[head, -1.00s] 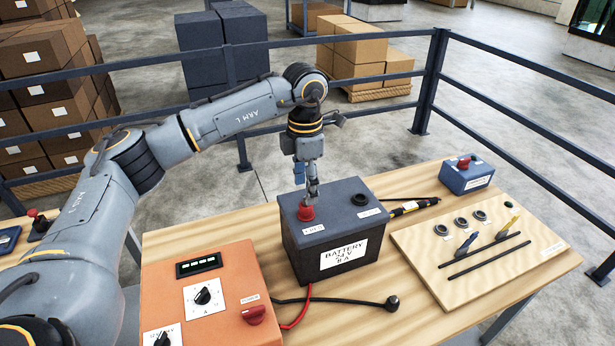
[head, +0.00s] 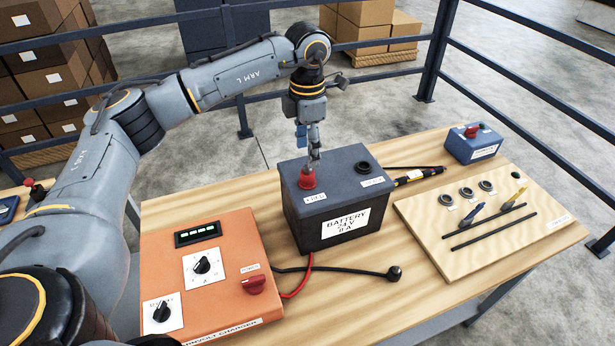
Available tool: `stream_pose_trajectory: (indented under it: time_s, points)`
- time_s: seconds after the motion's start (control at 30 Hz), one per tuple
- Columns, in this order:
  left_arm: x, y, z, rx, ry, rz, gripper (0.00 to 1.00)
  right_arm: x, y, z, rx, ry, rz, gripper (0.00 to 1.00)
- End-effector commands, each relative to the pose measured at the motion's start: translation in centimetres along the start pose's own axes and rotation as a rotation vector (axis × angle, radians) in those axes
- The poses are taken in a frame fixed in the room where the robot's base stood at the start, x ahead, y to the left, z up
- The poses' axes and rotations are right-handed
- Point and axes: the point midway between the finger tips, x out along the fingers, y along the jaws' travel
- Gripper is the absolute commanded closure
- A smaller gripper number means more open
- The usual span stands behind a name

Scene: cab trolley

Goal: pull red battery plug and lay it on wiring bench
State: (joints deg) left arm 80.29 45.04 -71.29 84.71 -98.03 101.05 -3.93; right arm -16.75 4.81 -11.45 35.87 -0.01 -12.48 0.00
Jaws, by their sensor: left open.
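The red battery plug (head: 307,179) sits upright on the left part of the top of the black battery (head: 295,215). A red cable runs out below the battery's front side. My left gripper (head: 313,163) points down directly above the red plug, with its fingertips at or just over the plug's top. It is open; whether the fingers touch the plug I cannot tell. The wiring bench (head: 375,290) is the light wooden table under the battery. My right gripper does not show.
An orange charger (head: 215,285) stands front left, and a black plug on a cable (head: 394,272) lies before the battery. At right are a tool board (head: 440,235) and a blue box (head: 472,148). Bare wood shows at front centre. A dark railing (head: 430,60) runs behind.

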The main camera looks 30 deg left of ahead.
Motion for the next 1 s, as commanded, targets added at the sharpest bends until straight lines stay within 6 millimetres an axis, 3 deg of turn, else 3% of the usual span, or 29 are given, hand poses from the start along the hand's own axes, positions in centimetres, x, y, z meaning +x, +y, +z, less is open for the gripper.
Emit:
stream_pose_trajectory:
  time_s: [0.03, 0.4, 1.0]
  points:
    - [1.1, 0.0, 0.0, 0.0, 0.001, 0.0, 0.44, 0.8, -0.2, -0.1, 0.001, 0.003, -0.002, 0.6]
    - [6.2, 0.0, 0.0, 0.0, 0.0, 0.0, 0.44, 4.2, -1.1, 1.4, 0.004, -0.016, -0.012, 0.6]
    - [6.8, 0.0, 0.0, 0.0, 0.0, 0.0, 0.44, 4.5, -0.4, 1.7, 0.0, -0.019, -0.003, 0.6]
